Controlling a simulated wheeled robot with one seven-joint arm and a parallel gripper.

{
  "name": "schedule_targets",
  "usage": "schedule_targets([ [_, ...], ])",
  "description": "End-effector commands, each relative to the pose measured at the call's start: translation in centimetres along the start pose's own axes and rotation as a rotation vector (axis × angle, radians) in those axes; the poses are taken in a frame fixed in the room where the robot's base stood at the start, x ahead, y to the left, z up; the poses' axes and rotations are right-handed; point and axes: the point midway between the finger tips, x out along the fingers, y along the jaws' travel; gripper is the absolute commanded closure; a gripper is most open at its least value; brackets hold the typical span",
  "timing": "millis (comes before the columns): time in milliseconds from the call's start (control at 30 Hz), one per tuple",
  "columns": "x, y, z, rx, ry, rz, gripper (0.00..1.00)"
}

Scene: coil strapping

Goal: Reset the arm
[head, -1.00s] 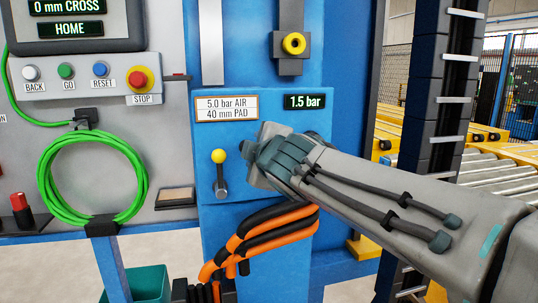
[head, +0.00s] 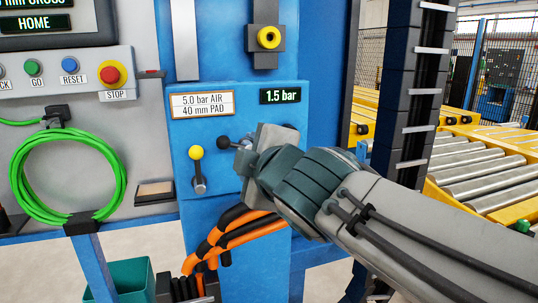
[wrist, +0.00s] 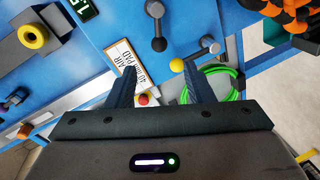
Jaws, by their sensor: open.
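My gripper (wrist: 160,84) is open and empty, its two dark fingers apart in the wrist view. In the head view my gripper's grey body (head: 264,150) is in front of the blue panel, and its fingers are hidden. A lever with a black knob (head: 224,142) shows just left of the gripper. In the wrist view this black-knobbed lever (wrist: 158,32) lies beyond the fingertips, apart from them. A lever with a yellow knob (head: 196,153) points up beside it. The yellow knob (wrist: 177,65) also shows between the fingers in the wrist view.
The blue panel (head: 183,226) carries a 1.5 bar display (head: 280,96) and a yellow ring fitting (head: 268,38). Orange-black hoses (head: 232,228) hang below the gripper. A green cable coil (head: 70,170) and a red STOP button (head: 110,75) are left. Roller conveyors (head: 490,180) stand right.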

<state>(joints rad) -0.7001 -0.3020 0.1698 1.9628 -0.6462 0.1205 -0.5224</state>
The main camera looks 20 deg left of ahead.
Motion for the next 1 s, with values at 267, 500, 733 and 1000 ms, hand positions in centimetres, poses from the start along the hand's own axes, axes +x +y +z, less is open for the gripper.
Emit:
schedule_targets([
  [267, 0.0, 0.0, 0.0, 0.000, -0.001, 0.000, 0.53],
  [500, -1.0, -0.9, 7.3, 0.168, -0.198, -0.050, 0.53],
  [733, -8.1, -6.2, 22.0, 0.648, -0.673, -0.127, 0.53],
  [1000, -21.1, -16.0, 29.7, 1.321, -1.199, -0.140, 0.53],
])
